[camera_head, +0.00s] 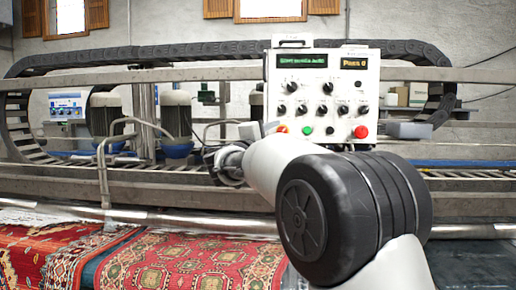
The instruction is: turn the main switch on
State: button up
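A pale control panel (312,70) stands upright behind the rail at the centre right. It has two small displays, several black rotary knobs, a green button (307,130) and a red button (361,132). I cannot tell which control is the main switch; labels are too small to read. My arm crosses in front of the panel's lower edge. My gripper (222,166) is left of and below the panel, apart from it and small; its fingers are not clear.
Metal rails (60,187) and a roller (150,217) run across in front of the panel. Red patterned rugs (190,262) lie at the lower left. A bent metal handle (103,165) rises left of my gripper. Motors (176,118) and a second panel (66,105) stand behind.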

jog(key=b+v, duration=0.1)
jog(key=v, duration=1.3)
jog(key=shift+s, duration=0.15)
jog(key=shift+a, duration=0.1)
jog(key=s+a+f+n+y, duration=0.25)
jog(key=s+n+y, duration=0.45)
jog(key=n+y, duration=0.75)
jog(key=s+d+f+n+g+h, duration=0.2)
jog(key=s+d+f+n+g, duration=0.4)
jog(key=s+f, duration=0.7)
jog(key=s+d+f+n+g+h, duration=0.25)
jog(key=s+d+f+g, duration=0.35)
jog(key=s+f, duration=0.7)
notch_tip(320, 180, up, 14)
jog(key=t+p, duration=0.1)
jog(key=p, duration=1.1)
jog(key=shift+s+d+y+p, duration=0.3)
jog(key=shift+d, duration=0.1)
